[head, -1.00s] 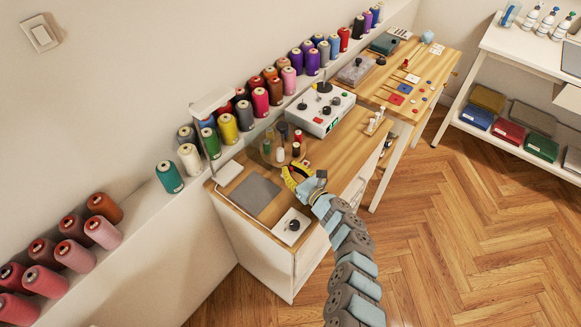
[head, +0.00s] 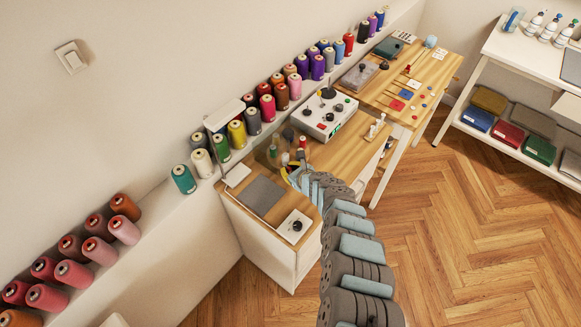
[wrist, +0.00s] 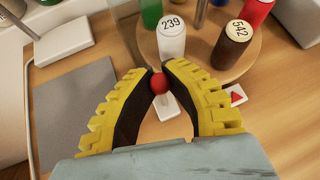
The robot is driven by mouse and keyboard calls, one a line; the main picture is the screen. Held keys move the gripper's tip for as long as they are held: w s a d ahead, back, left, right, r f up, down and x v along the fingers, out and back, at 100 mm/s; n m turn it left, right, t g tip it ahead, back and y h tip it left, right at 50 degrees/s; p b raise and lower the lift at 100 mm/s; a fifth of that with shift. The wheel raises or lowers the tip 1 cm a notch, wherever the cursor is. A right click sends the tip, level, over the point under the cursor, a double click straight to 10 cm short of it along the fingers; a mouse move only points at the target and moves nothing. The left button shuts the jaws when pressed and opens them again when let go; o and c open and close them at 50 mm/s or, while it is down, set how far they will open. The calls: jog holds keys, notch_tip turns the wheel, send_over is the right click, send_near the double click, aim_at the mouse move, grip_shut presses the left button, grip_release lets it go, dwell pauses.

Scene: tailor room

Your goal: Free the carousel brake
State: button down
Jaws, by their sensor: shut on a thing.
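My gripper (wrist: 158,75) has yellow and black fingers. In the wrist view its fingertips are shut on a small red ball knob (wrist: 159,84). The knob stands over a white base (wrist: 166,107) at the near edge of the round wooden carousel (wrist: 253,50). Spools stand on the carousel, among them a white one marked 239 (wrist: 171,42) and a brown one marked 542 (wrist: 231,45). In the head view my gripper (head: 292,178) is low at the front of the carousel, and my arm hides the knob.
A grey mat (wrist: 75,108) lies left of the knob. A red triangle mark (wrist: 237,97) is on the right. In the head view a control box (head: 325,114) stands behind on the bench, and a black knob on a white plate (head: 296,226) sits at the front corner.

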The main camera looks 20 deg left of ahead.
aim_at(290, 168)
jog(key=shift+w+a+g+h, duration=0.1)
jog(key=shift+a+g+h, duration=0.2)
jog(key=shift+h, duration=0.3)
dwell(0.4)
jog(key=c, duration=1)
grip_release()
jog(key=shift+f, duration=0.1)
jog(key=shift+d, duration=0.1)
jog(key=shift+v, duration=3.7)
